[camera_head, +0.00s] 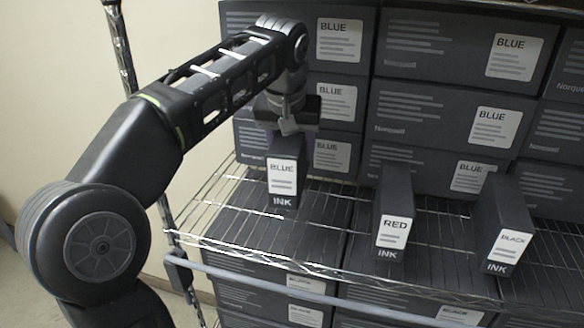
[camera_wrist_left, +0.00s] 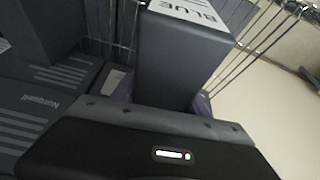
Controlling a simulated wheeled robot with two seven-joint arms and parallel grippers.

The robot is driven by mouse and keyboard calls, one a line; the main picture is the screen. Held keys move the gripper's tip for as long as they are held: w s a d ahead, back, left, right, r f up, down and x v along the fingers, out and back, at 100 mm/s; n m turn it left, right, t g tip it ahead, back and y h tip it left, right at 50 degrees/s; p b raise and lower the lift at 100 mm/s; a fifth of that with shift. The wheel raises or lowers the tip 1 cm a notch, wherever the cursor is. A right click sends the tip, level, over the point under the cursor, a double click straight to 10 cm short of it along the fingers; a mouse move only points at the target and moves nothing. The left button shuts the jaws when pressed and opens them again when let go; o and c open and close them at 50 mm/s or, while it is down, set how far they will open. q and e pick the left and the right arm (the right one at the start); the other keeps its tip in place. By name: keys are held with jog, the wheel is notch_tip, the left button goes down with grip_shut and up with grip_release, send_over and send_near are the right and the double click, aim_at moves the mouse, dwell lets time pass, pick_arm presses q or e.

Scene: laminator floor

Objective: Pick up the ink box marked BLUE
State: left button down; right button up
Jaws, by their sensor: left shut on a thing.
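The ink box marked BLUE (camera_head: 283,177) is a tall dark box with a white label, at the left of the wire shelf (camera_head: 235,228) in the head view. My left gripper (camera_head: 288,126) is shut on its upper part, from above and behind. The box looks upright; I cannot tell whether its base touches the wires. In the left wrist view the BLUE box (camera_wrist_left: 183,55) stands between the fingers, which are mostly hidden by the gripper body. My right gripper is not in view.
Ink boxes marked RED (camera_head: 394,215) and BLACK (camera_head: 503,225) stand to the right on the same shelf. Large dark cartons with BLUE labels (camera_head: 340,40) are stacked behind. A metal post (camera_head: 122,45) stands at the left. More cartons sit below the shelf.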

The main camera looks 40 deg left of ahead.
pick_arm(q)
jog(key=shift+r+p, duration=1.25)
jog(key=shift+r, duration=0.65)
